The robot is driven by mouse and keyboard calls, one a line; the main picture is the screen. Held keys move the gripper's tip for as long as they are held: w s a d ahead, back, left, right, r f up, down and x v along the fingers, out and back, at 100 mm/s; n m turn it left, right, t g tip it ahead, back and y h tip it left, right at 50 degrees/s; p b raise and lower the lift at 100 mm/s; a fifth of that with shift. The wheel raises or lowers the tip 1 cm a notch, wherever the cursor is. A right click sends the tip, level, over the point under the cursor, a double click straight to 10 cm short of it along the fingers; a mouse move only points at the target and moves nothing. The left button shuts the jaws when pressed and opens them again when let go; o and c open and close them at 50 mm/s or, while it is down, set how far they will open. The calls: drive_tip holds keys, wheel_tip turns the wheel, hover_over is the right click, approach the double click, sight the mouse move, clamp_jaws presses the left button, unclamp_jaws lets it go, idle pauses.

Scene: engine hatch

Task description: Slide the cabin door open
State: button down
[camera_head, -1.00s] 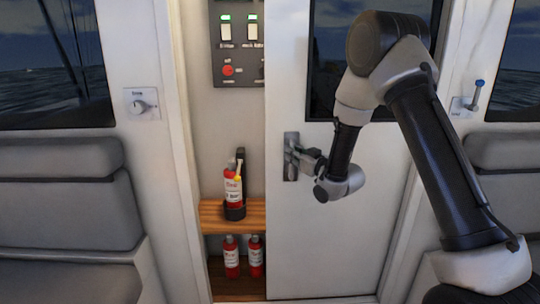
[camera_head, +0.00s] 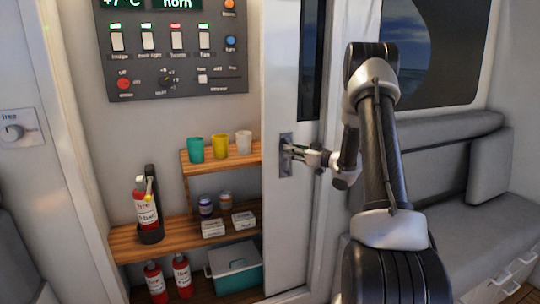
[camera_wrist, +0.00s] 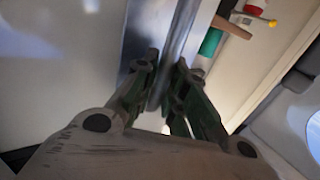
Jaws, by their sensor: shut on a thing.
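The white sliding cabin door (camera_head: 292,215) stands partly open in the head view, at the right side of the doorway, with a wide gap to its left. Its metal handle plate (camera_head: 285,165) is near the door's left edge. My gripper (camera_head: 292,152) is at this plate and shut on the door handle; the handle's grip is mostly hidden by the fingers. In the wrist view my gripper (camera_wrist: 167,85) has a finger on each side of the upright metal bar of the door handle (camera_wrist: 181,35).
Through the gap are a switch panel (camera_head: 172,45), wooden shelves (camera_head: 190,232) with cups, jars and boxes, a fire extinguisher (camera_head: 147,210), and a cooler box (camera_head: 234,268) below. A grey bench (camera_head: 450,185) stands to the right.

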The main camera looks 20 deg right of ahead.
drive_tip(key=shift+s+d, duration=0.1)
drive_tip(key=shift+d, duration=2.4)
drive_tip(key=c, duration=1.5)
unclamp_jaws()
drive_tip(key=shift+o, duration=0.2)
drive_tip(key=v, duration=1.2)
